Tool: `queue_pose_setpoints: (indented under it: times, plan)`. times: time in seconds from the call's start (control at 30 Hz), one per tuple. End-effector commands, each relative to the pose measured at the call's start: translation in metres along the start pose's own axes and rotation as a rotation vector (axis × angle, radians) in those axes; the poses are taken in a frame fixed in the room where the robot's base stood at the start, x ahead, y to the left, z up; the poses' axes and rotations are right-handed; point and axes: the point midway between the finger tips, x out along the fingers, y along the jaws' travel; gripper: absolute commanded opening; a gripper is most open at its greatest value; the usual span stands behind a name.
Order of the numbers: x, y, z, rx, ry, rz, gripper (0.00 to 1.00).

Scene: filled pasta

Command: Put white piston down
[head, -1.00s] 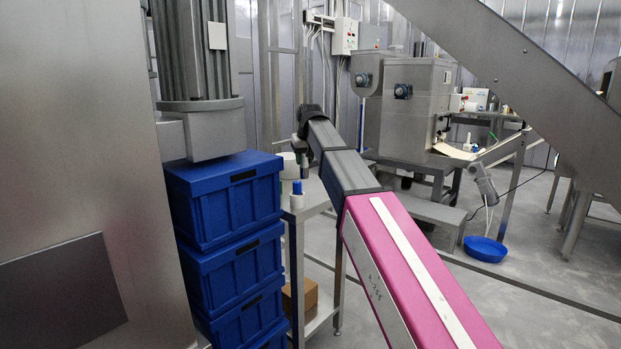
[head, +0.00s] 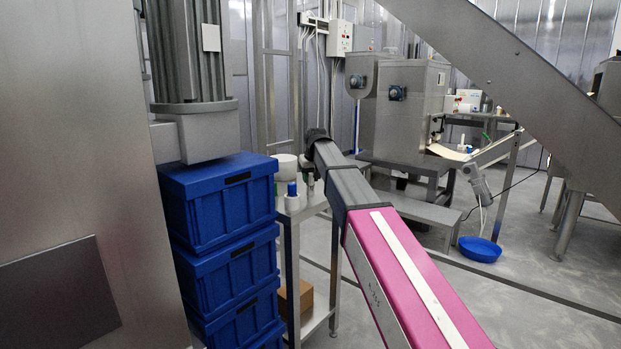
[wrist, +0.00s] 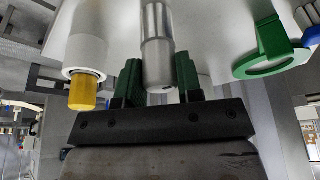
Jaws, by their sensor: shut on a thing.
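My gripper (wrist: 158,82) has green fingers, which are shut on a pale grey, metallic-looking cylinder, the white piston (wrist: 158,48). Its rounded near end sticks out between the fingers in the wrist view. In the head view my gripper (head: 308,168) is small and partly hidden by the wrist, above the metal side table (head: 318,204). I cannot tell whether the piston touches the tabletop. A white cylinder with a yellow end (wrist: 86,58) is to the left of the fingers in the wrist view, apart from them.
A green ring-shaped part (wrist: 270,55) is at right in the wrist view. A white-and-blue piece (head: 292,194) and a white round container (head: 286,167) stand on the side table. Stacked blue crates (head: 218,205) are close to its left. A blue basin (head: 480,248) is on the floor.

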Motion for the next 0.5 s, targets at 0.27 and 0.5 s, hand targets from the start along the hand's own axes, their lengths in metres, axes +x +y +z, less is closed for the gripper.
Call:
queue_pose_setpoints:
  times: [0.27,0.5]
  plan:
    - [0.0018,-0.0001,0.0005,0.000,0.000,0.000,0.43]
    - [0.0015,-0.0001,0.0005,0.000,-0.001,0.000,0.59]
